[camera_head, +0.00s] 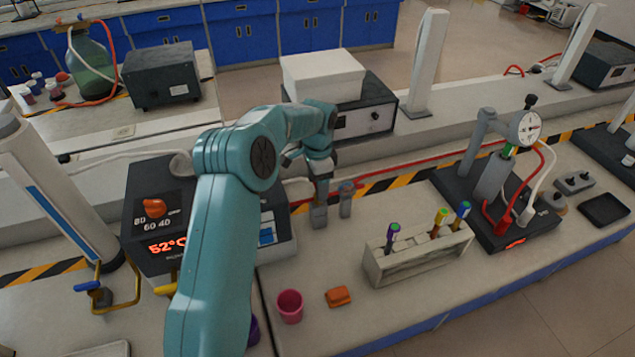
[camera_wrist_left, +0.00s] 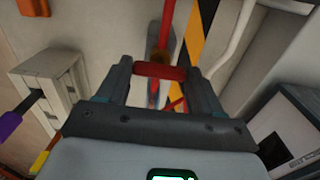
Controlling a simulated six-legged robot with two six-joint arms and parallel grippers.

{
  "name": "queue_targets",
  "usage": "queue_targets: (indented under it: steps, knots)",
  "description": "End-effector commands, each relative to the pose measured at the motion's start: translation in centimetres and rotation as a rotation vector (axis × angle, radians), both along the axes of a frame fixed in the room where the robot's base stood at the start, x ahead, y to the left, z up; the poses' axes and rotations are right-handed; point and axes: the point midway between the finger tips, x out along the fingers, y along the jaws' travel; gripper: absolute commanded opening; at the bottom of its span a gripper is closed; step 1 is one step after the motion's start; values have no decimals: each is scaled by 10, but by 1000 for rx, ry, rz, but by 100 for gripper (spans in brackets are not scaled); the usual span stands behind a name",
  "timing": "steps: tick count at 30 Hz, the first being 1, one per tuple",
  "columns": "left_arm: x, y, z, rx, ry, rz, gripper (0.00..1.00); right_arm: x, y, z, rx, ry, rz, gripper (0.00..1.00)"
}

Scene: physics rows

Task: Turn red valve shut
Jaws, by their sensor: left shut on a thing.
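My left gripper (camera_head: 319,178) reaches down over the bench beside the hazard-striped strip. In the left wrist view its two fingers (camera_wrist_left: 160,76) are closed on the ends of a short red bar, the red valve's handle (camera_wrist_left: 161,70). A red hose (camera_wrist_left: 166,35) runs away from the valve over a grey fitting. In the head view the gripper hides the red handle, and grey upright posts (camera_head: 346,200) show just beside and below it. The exact angle of the handle to the pipe is hard to tell. My right gripper is not in view.
A white rack (camera_head: 415,262) with capped tubes stands right of the gripper. A pink cup (camera_head: 290,306) and an orange block (camera_head: 338,296) lie in front. A black heater unit (camera_head: 150,215) is at left; a dial-gauge stand (camera_head: 490,165) is farther right.

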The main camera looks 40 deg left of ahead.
Motion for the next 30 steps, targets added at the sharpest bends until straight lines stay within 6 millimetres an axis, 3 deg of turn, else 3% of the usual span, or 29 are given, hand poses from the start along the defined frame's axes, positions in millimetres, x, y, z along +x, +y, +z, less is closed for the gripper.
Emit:
queue_targets:
  steps: [5,6,8,9,20,23,30]
  knots:
    - [3,-1,2,2,-10,-3,36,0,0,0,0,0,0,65]
    - [3,-1,2,2,-10,-3,69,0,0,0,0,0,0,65]
    - [2,0,2,2,-9,-2,89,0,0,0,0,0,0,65]
    - [2,0,2,2,-8,-2,92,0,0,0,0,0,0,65]
    - [1,0,7,3,-6,0,92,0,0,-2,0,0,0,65]
    - [2,0,23,3,-7,-1,92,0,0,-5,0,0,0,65]
    - [2,-1,87,3,-9,-1,92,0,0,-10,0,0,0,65]
